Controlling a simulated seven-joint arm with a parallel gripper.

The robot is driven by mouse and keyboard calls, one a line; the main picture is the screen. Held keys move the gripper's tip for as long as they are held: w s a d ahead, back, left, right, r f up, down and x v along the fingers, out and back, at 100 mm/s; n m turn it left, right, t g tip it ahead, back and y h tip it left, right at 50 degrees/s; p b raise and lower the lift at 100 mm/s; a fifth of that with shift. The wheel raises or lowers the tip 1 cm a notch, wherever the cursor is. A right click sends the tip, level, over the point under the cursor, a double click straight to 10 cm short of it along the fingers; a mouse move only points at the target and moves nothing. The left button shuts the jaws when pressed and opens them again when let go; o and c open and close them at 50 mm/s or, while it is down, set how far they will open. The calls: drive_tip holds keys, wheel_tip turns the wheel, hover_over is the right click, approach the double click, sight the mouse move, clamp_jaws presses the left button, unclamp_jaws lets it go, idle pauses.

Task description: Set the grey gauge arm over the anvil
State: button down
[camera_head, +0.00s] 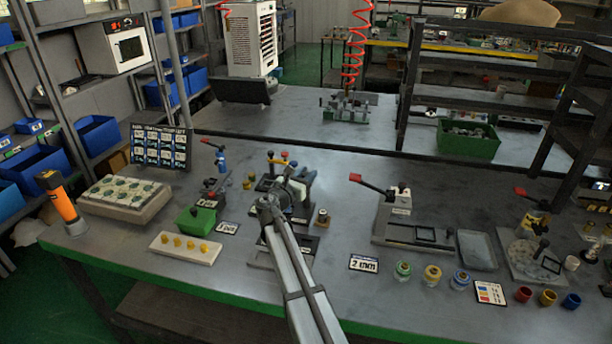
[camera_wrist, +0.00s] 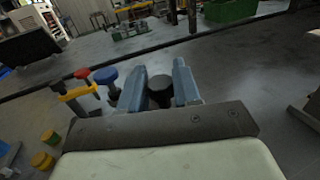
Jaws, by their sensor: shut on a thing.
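My gripper (camera_head: 296,186) is over the fixture in the middle of the bench in the head view. In the wrist view its two blue-grey fingers (camera_wrist: 160,88) are closed around a dark round knob (camera_wrist: 160,82). I cannot tell whether this knob belongs to the grey gauge arm; the rest of the held thing is hidden below the fingers and the wrist. A dark base (camera_head: 300,246) shows partly behind my arm. I cannot make out the anvil in either view.
A yellow bar with red and blue knobs (camera_wrist: 82,90) stands close left of my fingers. Several jars (camera_head: 432,275) line the front. Bench behind the gripper is clear.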

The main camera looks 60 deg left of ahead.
drive_tip(key=shift+y, duration=0.3)
drive_tip(key=n+g+y, duration=0.1)
drive_tip(key=y, duration=0.1)
drive_tip(key=n+g+y, duration=0.2)
drive_tip(key=shift+d+n, duration=0.2)
drive_tip(key=shift+n, duration=0.1)
drive_tip(key=shift+a+n+g+y, duration=0.15)
drive_tip(key=shift+n+g+y, duration=0.85)
drive_tip(key=shift+g, duration=0.3)
drive_tip(key=shift+n+g+y, duration=0.7)
drive_tip(key=shift+n+g, duration=0.2)
drive_tip(key=shift+g, duration=0.4)
drive_tip(key=c, duration=0.9)
unclamp_jaws()
